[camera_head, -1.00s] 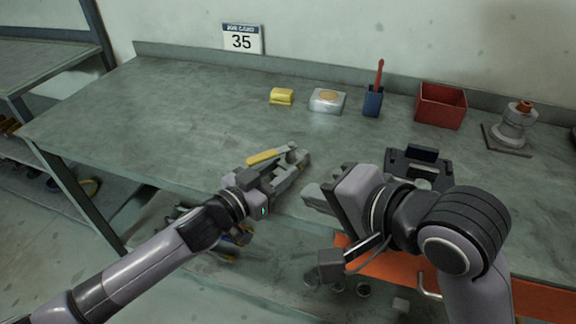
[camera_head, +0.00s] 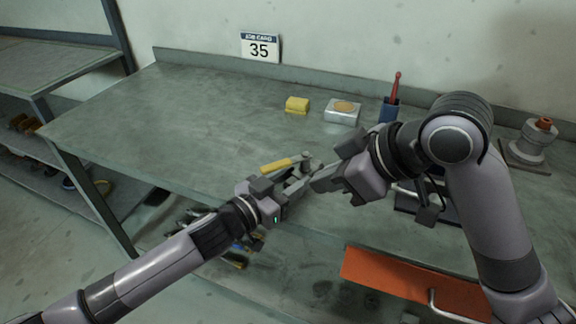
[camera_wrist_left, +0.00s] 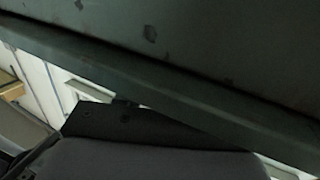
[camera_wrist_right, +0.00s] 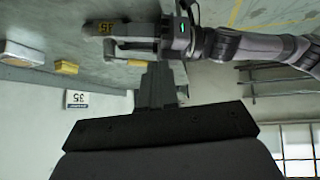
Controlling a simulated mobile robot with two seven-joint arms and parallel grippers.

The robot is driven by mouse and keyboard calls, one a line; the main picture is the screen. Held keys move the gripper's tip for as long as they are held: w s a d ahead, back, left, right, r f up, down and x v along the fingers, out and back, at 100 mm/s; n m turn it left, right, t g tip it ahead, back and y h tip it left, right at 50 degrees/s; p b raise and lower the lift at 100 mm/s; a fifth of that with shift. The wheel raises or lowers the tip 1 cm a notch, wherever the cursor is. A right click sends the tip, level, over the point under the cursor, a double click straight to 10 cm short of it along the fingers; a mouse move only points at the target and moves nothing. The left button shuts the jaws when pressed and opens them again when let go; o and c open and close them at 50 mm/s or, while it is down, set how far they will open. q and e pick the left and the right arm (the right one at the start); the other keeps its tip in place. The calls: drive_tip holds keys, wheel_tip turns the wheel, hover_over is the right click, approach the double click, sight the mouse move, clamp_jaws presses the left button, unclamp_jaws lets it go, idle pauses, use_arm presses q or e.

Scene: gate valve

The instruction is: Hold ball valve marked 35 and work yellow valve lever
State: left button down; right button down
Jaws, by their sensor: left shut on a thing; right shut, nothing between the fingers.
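The ball valve (camera_head: 306,158) is a small grey metal piece above the front part of the bench, with a yellow lever (camera_head: 279,165) pointing left.
A job card reading 35 (camera_head: 260,47) stands at the bench's back. A yellow block (camera_head: 297,105), a silver box (camera_head: 342,111), a blue holder with a red-handled tool (camera_head: 389,108) and a grey fitting (camera_head: 530,142) stand behind. An orange panel (camera_head: 410,278) lies below the front edge.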

sight(287, 162)
drive_tip(key=r+n, duration=0.1)
drive_tip(key=n, duration=0.2)
drive_tip(key=w+d+r+n+g, duration=0.1)
drive_tip(key=n, duration=0.2)
drive_tip(key=r+n+g, duration=0.1)
drive_tip(key=n, duration=0.3)
drive_tip(key=shift+w+d+r, duration=0.2)
drive_tip(key=shift+w+d, duration=0.1)
drive_tip(key=shift+w, duration=0.1)
drive_tip(key=x, duration=1)
drive_tip(key=shift+f, duration=0.1)
drive_tip(key=shift+w+a, duration=0.55)
drive_tip(key=shift+w, duration=0.3)
drive_tip(key=shift+w+a, duration=0.5)
drive_tip(key=shift+w, duration=0.4)
